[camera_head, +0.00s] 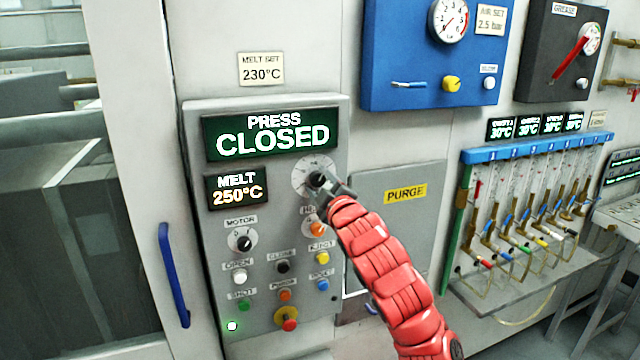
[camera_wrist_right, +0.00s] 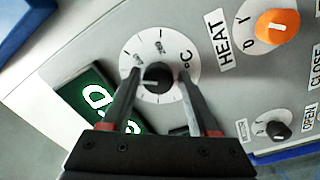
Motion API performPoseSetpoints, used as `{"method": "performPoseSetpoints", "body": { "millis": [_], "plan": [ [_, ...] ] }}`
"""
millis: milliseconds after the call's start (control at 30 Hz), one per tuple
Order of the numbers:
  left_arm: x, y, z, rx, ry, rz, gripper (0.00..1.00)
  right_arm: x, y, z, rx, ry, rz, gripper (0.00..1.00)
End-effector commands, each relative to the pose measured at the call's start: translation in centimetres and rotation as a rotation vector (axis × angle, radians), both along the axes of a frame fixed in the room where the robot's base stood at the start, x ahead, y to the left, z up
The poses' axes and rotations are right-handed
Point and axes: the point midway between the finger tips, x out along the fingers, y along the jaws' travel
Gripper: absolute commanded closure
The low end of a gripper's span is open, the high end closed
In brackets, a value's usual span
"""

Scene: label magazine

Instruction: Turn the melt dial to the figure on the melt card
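The melt card (camera_head: 262,68) above the press panel reads "MELT SET 230°C". The melt display (camera_head: 236,187) reads 250°C. The melt dial (camera_head: 304,173) is a pale round scale with a black knob, right of that display. My right gripper (camera_head: 326,184) is at the dial and partly covers it. In the right wrist view, the dial's black knob (camera_wrist_right: 158,79) lies between the two fingertips of my right gripper (camera_wrist_right: 160,76). A narrow gap seems to show on each side, so the fingers look open around the knob. My left gripper is not in view.
The panel shows "PRESS CLOSED" (camera_head: 272,133). Below the dial are an orange heat knob (camera_head: 317,229), a motor knob (camera_head: 243,240) and several push buttons. A blue handle (camera_head: 173,275) stands left of the panel, and a grey purge box (camera_head: 400,215) right of it.

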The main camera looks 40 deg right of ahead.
Motion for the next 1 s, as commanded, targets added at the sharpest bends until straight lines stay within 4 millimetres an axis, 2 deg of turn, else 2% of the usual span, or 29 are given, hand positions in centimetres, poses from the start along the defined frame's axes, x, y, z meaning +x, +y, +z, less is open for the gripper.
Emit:
{"method": "performPoseSetpoints", "body": {
  "millis": [33,67,467,667,933,1000],
  "plan": [
    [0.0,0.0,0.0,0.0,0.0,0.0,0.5,0.0,0.0,0.0,0.0,0.0,0.0,0.28],
    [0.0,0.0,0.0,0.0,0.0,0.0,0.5,0.0,0.0,0.0,0.0,-0.001,-0.001,0.23],
    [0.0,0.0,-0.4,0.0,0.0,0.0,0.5,-0.6,0.0,0.0,-0.002,-0.003,-0.002,0.23],
    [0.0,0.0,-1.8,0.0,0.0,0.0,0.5,-3.2,0.6,-0.4,-0.008,-0.005,-0.005,0.23],
    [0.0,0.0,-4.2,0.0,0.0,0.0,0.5,-8.7,2.1,-0.7,-0.009,-0.007,-0.004,0.23],
    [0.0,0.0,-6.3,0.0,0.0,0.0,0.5,-9.2,2.3,-1.3,-0.002,-0.011,-0.001,0.23]
  ]
}}
